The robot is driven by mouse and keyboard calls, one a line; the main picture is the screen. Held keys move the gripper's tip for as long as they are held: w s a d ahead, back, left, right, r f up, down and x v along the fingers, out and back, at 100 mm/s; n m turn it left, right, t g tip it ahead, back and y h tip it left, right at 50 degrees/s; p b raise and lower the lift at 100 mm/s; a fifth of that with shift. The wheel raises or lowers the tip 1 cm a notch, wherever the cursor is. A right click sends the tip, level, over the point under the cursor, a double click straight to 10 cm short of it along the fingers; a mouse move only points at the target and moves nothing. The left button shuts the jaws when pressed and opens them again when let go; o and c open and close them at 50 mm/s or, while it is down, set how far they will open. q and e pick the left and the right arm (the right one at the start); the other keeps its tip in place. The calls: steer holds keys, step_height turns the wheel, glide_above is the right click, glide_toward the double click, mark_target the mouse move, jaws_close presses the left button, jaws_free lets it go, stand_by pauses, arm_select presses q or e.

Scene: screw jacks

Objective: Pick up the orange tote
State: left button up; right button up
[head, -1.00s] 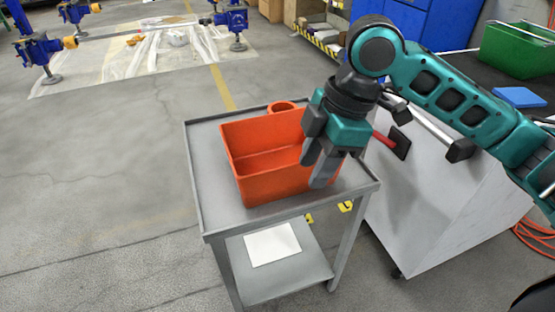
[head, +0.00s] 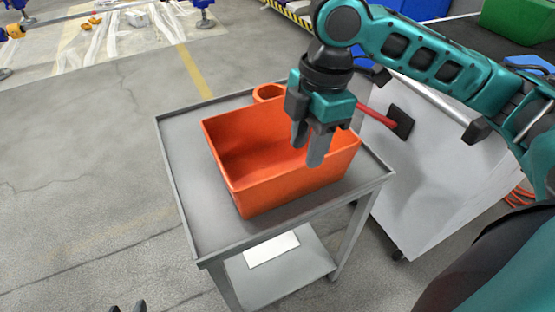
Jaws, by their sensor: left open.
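The orange tote (head: 288,188) is an open, empty-looking box standing upright on the grey cart. A ring-like orange handle (head: 268,92) sticks out at its back. My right gripper (head: 307,156) points down over the right half of the tote. Its two fingers are apart, with orange showing between them. They overlap the tote's opening in the picture; whether they touch it I cannot tell. My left gripper (head: 127,308) shows only as dark fingertips at the bottom edge, spread apart, left of and well away from the tote.
The cart top (head: 183,165) has a raised rim and bare room left of the tote. A white sheet (head: 272,250) lies on its lower shelf. A pale cabinet (head: 440,170) with a red-handled tool (head: 378,117) stands close on the right. The floor at left is open.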

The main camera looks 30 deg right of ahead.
steer(key=f+b, duration=0.1)
steer(key=f, duration=0.1)
steer(key=f+b, duration=0.1)
steer(key=f, duration=0.1)
steer(key=f+b, duration=0.1)
steer(key=f, duration=0.1)
steer(key=shift+w, duration=0.25)
steer(key=shift+c, duration=0.6)
steer(key=c, duration=0.6)
jaws_close()
